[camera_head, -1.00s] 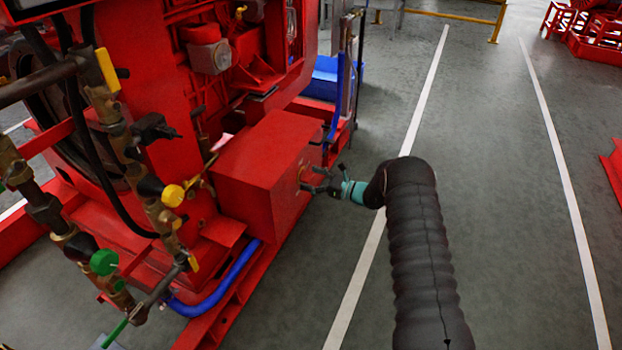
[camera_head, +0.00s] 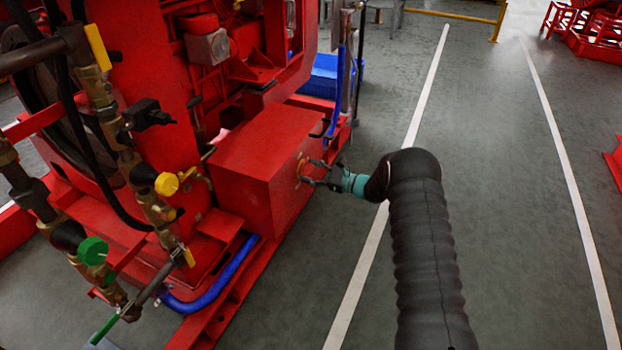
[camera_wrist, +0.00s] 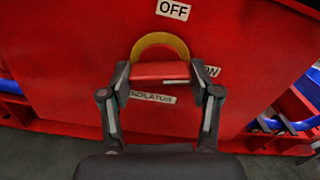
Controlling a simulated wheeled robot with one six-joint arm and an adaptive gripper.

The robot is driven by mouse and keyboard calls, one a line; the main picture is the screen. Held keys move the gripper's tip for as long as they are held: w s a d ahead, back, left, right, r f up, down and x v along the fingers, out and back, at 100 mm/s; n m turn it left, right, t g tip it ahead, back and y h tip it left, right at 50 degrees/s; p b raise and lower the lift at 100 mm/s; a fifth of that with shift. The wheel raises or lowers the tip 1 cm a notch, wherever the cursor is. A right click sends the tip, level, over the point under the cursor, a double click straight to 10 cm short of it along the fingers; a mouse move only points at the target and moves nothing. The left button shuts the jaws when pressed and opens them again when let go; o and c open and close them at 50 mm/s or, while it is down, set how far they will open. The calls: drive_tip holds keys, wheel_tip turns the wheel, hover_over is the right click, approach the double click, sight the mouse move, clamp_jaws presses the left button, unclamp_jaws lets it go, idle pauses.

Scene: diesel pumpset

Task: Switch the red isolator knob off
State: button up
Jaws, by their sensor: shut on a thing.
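The red isolator knob (camera_wrist: 160,73) shows in the wrist view as a red bar lying level across a yellow ring (camera_wrist: 158,43). My gripper (camera_wrist: 152,80) is shut on the knob, with one finger at each end of the bar. An OFF label (camera_wrist: 173,9) is above the ring. An ON label (camera_wrist: 211,71) is to the right, partly hidden by a finger. An ISOLATOR label (camera_wrist: 153,98) is below. In the head view my gripper (camera_head: 312,172) is at the right face of the red box (camera_head: 262,165); the knob is mostly hidden there.
The red pumpset with brass valves, a yellow knob (camera_head: 166,184) and a green knob (camera_head: 93,251) stands left of the box. A blue hose (camera_head: 222,275) runs along its base. The grey floor (camera_head: 490,200) to the right is clear, with white lines.

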drive_tip(key=n+b, duration=0.3)
drive_tip(key=shift+f+b, duration=0.3)
drive_tip(key=n+b, duration=0.2)
drive_tip(key=n, duration=0.1)
drive_tip(key=shift+r+n, duration=0.2)
drive_tip(key=shift+n, duration=0.1)
drive_tip(key=n, duration=0.3)
drive_tip(key=shift+r, duration=0.1)
drive_tip(key=n, duration=0.4)
drive_tip(key=shift+n, duration=0.3)
drive_tip(key=o, duration=1.1)
drive_tip(key=shift+o, duration=0.2)
